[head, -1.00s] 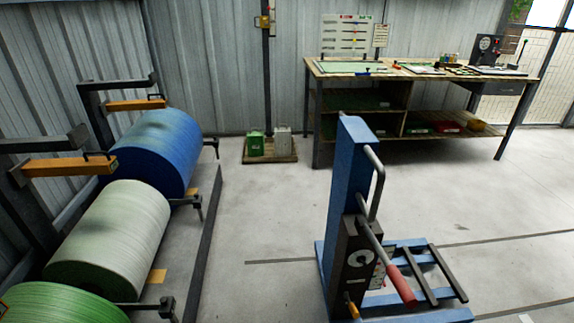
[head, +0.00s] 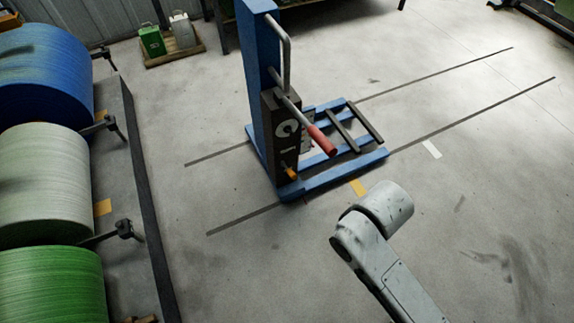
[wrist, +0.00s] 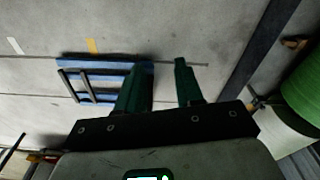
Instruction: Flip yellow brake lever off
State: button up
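The small yellow-orange brake lever (head: 291,172) sticks out low on the dark box of a blue lift stand (head: 262,60) in the head view. A longer lever with a red grip (head: 322,141) slants out above it. My gripper (wrist: 160,82) shows in the wrist view with its two dark green fingers apart and nothing between them. The stand's blue base (wrist: 85,60) with dark bars lies beyond and left of the fingers there. The yellow lever cannot be made out in the wrist view. The head view shows my arm in front of the stand, but not the gripper.
Large blue (head: 42,75), white (head: 40,180) and green (head: 50,285) rolls hang along the left side, with a dark rail edge beside them. Green and grey cans (head: 152,41) stand at the back. The floor right of the stand is clear.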

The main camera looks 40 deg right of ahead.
aim_at(291, 173)
jog(key=i+l+z, duration=0.25)
jog(key=i+l, duration=0.15)
jog(key=l, duration=0.15)
jog(key=i+l+z, duration=0.2)
jog(key=i+l, duration=0.2)
jog(key=l, duration=0.1)
